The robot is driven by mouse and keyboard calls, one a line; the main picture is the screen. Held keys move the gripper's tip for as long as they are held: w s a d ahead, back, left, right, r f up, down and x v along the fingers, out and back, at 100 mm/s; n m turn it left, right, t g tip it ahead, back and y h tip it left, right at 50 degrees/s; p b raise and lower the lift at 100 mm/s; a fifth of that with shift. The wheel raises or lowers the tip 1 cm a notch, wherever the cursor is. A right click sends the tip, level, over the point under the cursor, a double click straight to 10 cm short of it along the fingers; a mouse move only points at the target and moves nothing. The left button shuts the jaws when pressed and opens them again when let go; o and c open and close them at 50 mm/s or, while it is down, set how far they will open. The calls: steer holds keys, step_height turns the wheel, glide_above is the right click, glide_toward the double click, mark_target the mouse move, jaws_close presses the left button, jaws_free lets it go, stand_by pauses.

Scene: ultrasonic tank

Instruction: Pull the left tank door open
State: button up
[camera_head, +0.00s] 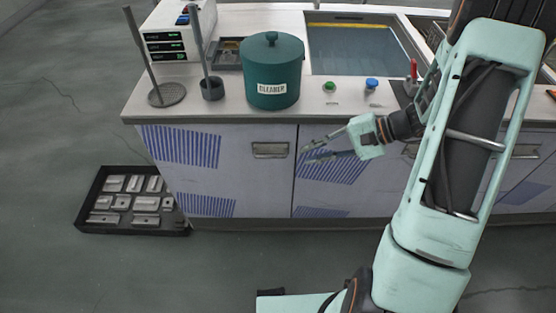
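The left tank door (225,178) is a pale panel with blue stripes in the front of the counter. It looks shut, flush with the panel beside it. Its metal recessed handle (270,150) sits near its upper right corner. My gripper (304,154) is open, with two thin fingers pointing left. In the picture its fingertips lie just right of the handle, over the seam with the neighbouring door (330,202). I see nothing between the fingers. Whether they touch the door front cannot be told.
On the counter stand a green cleaner canister (273,78), a control box (168,38), rod stands and a water-filled basin (362,52). Green and blue knobs (371,84) sit near the front edge. A black tray of metal parts (131,224) lies on the floor left. Floor before the door is clear.

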mark_target(276, 157)
steer(key=w+a+f+m+t+y+b, duration=0.1)
steer(key=w+a+f, duration=0.1)
steer(key=a, duration=0.1)
steer(key=w+a+f+m+t+y+b, duration=0.1)
steer(key=a+f, duration=0.2)
steer(key=a, duration=0.1)
steer(key=w+a+f+m+t+y+b, duration=0.1)
steer(key=w+a+f, duration=0.1)
steer(key=a+f, duration=0.1)
steer(key=shift+w+a+m+t, duration=0.3)
steer(key=shift+a+t, duration=0.1)
steer(key=shift+a, duration=0.15)
steer(key=shift+r, duration=0.1)
jaws_close()
